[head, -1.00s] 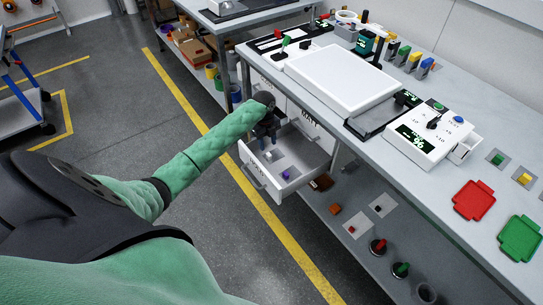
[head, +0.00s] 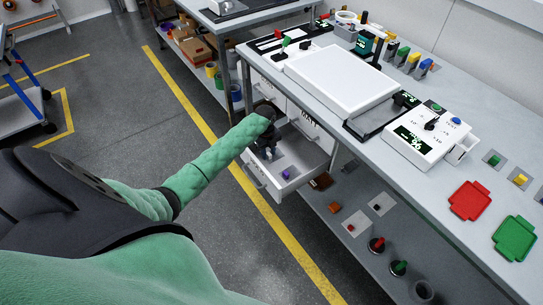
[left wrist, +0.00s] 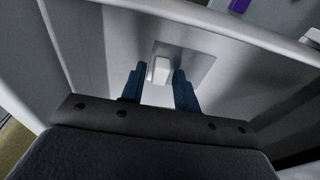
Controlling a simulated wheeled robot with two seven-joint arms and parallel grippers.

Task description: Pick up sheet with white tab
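The sheet with the white tab lies in the open drawer (head: 262,177). In the left wrist view it is a small grey square sheet (left wrist: 197,62) with an upright white block as its tab (left wrist: 161,70). My left gripper (head: 268,154) reaches down into the drawer and hides this sheet in the head view. In the left wrist view its two dark blue fingers (left wrist: 160,84) stand apart, one on each side of the white tab, with a narrow gap showing. My right gripper is in no view.
A sheet with a purple tab (head: 286,174) lies in the same drawer, nearer its right side. The drawer walls surround my gripper closely. The bench top (head: 455,172) overhangs to the right, with a white light panel (head: 340,78) on it.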

